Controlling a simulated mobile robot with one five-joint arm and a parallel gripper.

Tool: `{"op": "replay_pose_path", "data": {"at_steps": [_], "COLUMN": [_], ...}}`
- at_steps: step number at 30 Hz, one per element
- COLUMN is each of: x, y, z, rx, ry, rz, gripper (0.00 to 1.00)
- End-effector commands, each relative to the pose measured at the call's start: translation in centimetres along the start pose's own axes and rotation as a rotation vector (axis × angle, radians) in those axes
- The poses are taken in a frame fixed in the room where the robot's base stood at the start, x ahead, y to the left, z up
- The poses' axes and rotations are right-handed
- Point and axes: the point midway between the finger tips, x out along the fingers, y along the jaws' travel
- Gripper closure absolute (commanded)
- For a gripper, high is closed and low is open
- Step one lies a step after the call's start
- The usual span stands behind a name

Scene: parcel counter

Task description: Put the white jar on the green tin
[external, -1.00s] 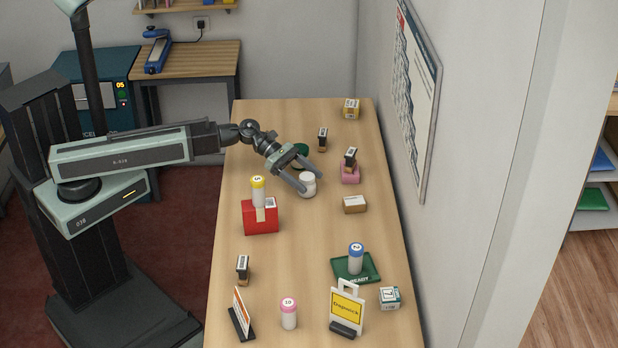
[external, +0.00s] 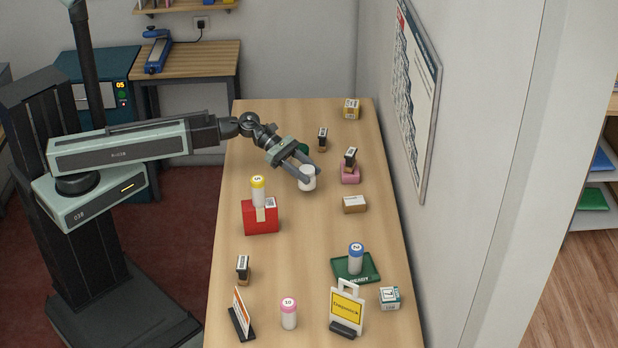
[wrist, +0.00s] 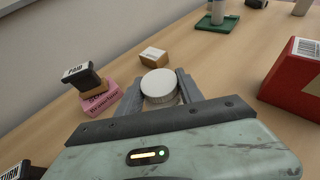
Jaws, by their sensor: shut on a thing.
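The white jar (external: 307,182) is between the fingers of my gripper (external: 308,173), over the middle of the counter. My gripper is shut on it. In the wrist view, the jar's round white lid (wrist: 159,83) shows between the two fingers (wrist: 159,92). The jar is upright and appears slightly above the counter, though the gap is hard to judge. The green tin (external: 302,148) is on the counter behind my gripper, mostly hidden by it. The tin does not show in the wrist view.
A pink box (external: 350,175) with a dark stamp on it and a brown box (external: 354,205) stand to the right. A red box (external: 261,218) bearing a yellow-capped bottle (external: 258,190) stands front left. A green tray (external: 371,269) holds a blue-capped bottle. The counter between is clear.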

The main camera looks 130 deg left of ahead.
Motion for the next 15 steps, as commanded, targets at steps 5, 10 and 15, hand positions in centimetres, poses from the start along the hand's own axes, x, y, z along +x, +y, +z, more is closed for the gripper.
{"op": "replay_pose_path", "data": {"at_steps": [5,10,15], "x": [-1.9,-2.8,-2.8], "y": [0.0,0.0,-0.1], "z": [4.7,6.8,6.8], "rx": [0.0,0.0,0.004], "ry": [0.0,0.0,0.0], "rz": [0.0,0.0,-0.005], "gripper": [1.0,1.0,1.0]}}
